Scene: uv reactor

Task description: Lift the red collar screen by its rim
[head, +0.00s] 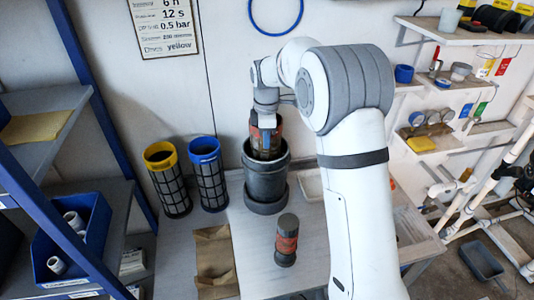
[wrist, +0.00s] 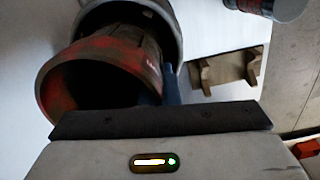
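The red collar screen (head: 279,129) stands with its worn red collar above the mouth of a dark grey round housing (head: 265,188); its lower part is hidden inside. In the wrist view the red rim (wrist: 60,85) is close, with its dark opening showing, and the grey housing (wrist: 174,30) lies behind it. My gripper (head: 267,121) points down at the collar. One dark finger (wrist: 171,86) is against or just beside the right side of the collar. The other finger is hidden, so its closure on the rim cannot be told.
A yellow-rimmed screen (head: 169,182) and a blue-rimmed screen (head: 207,176) stand left of the housing. A dark cylinder with a red band (head: 287,240) stands in front.

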